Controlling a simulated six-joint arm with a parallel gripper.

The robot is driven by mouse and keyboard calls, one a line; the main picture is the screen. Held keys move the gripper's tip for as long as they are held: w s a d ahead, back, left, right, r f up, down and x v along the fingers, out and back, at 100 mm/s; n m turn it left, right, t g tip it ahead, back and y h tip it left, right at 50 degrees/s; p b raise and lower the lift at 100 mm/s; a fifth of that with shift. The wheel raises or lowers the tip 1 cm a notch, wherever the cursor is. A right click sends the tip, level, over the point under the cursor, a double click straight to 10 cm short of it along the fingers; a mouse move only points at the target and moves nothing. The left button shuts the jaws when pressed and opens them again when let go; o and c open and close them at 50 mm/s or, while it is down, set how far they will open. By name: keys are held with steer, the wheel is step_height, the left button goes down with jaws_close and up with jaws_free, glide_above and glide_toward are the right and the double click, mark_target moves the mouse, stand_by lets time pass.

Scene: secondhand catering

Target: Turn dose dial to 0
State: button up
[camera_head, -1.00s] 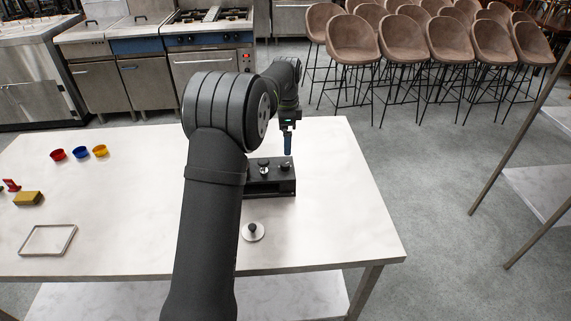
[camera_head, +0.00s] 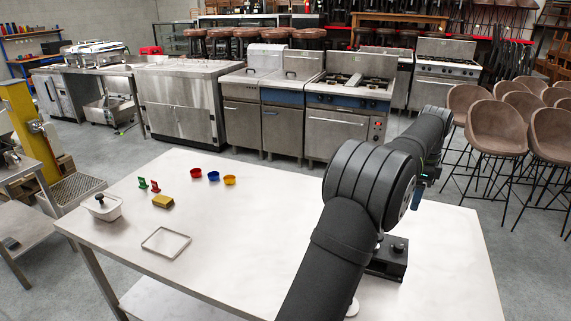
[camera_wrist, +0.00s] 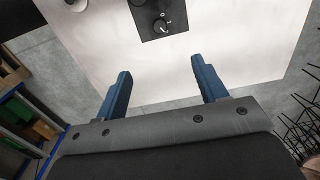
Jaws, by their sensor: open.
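A black box (camera_head: 386,262) with knobs on top stands on the white table at the lower right of the head view, partly hidden by my arm. In the wrist view its lower end (camera_wrist: 150,33) shows at the top edge. A dark round dial (camera_wrist: 160,25) with a light pointer and small white marks sits on it; I cannot read its setting surely. My gripper (camera_wrist: 160,68) is open and empty, its two blue fingers apart and clear of the dial.
The table's middle is clear.

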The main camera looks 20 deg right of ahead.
steer(key=shift+c, duration=1.2)
steer(key=n+g+h, duration=0.2)
steer(key=n+h, duration=0.1)
steer(key=h, duration=0.1)
glide_toward(399, 245)
steer(key=x, duration=0.8)
steer(key=shift+f, duration=0.2)
steer(key=c, duration=1)
